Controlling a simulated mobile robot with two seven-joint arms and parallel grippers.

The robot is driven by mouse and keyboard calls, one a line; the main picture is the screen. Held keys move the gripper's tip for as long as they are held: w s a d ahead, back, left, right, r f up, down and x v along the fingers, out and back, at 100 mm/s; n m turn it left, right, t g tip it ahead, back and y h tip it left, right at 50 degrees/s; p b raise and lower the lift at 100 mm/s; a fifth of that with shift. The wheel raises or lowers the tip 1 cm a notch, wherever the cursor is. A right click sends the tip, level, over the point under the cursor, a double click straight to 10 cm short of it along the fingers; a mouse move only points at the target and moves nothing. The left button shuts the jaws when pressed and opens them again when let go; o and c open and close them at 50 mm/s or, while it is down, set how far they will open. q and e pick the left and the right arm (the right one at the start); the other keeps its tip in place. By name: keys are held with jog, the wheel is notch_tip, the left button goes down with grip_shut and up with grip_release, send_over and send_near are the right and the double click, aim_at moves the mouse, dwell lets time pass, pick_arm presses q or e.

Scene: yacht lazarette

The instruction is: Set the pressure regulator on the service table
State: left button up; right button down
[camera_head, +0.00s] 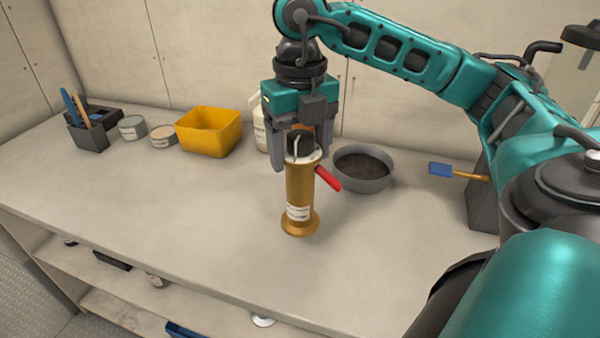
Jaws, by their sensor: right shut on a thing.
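The pressure regulator (299,190) looks like an upright brass-coloured cylinder with a flared round foot, a white label, a dark top and a red lever on its right side. It is over the middle of the service table (190,200). My right gripper (302,153) comes down from above and is shut on the regulator's top, with one finger on each side. The regulator's foot is at or very close to the tabletop; I cannot tell whether it touches. The fingers partly hide its top. My left gripper is not in view.
Behind stand a yellow bin (209,132), two cans, a dark holder with tools (92,130) and a pale bottle (261,128). A grey round pan (363,170) is close behind right. A blue-ended brush (455,170) is further right. The table's left and front are clear.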

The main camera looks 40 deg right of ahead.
aim_at(300, 175)
jog(key=shift+f, duration=2.45)
jog(key=shift+b, duration=0.3)
jog(key=shift+f, duration=0.2)
jog(key=shift+c, duration=0.4)
grip_release()
